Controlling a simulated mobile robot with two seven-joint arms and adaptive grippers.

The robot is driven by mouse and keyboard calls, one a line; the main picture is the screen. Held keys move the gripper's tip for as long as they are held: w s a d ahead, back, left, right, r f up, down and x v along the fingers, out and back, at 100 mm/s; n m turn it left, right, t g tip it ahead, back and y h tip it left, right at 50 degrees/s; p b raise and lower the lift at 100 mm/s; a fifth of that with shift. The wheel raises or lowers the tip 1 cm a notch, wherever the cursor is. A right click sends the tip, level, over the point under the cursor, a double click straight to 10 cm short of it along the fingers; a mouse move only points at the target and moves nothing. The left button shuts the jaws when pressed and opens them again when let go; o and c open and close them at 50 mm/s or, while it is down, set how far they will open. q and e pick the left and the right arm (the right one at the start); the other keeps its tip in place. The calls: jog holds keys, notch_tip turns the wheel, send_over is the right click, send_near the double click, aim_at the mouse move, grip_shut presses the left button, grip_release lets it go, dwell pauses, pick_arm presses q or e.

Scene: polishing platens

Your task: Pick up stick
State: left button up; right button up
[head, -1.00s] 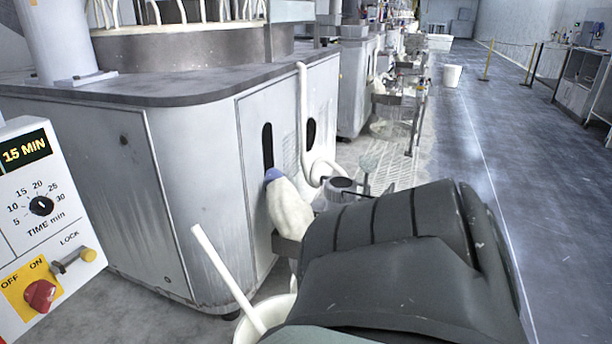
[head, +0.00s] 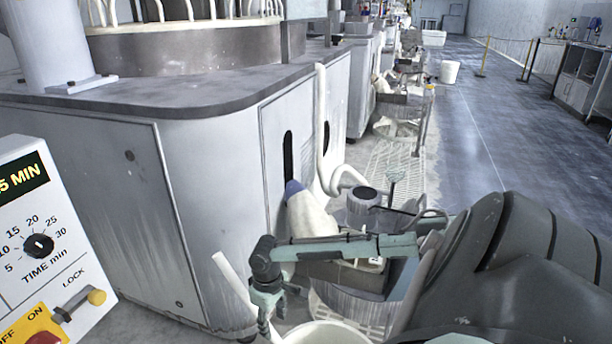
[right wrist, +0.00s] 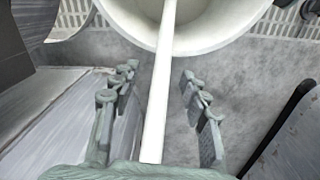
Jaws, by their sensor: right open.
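The white stick (head: 228,275) leans in a white bucket (head: 325,333) at the bottom of the head view, its upper end tilted to the left. My right gripper (head: 272,312) is beside the stick, just right of its upper part, and points down. In the right wrist view the stick (right wrist: 158,100) runs between the two spread fingers of my right gripper (right wrist: 159,72), down from the round bucket (right wrist: 215,48). Gaps show on both sides of the stick, so the fingers are apart from it. The stick's lower end is hidden in the head view. My left gripper is not in view.
A large grey polishing machine (head: 205,185) stands close behind on the left. A control box (head: 45,235) with a timer dial is at the left edge. A white bottle-like object with a blue tip (head: 308,215) and a cart lie behind my right arm.

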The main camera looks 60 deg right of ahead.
aim_at(272, 330)
jog(key=f, duration=0.5)
jog(key=shift+w+a+b, duration=0.2)
jog(key=shift+w+b, duration=0.05)
jog(key=shift+b, duration=0.15)
jog(key=shift+f, duration=0.5)
jog(key=c, duration=0.6)
grip_shut()
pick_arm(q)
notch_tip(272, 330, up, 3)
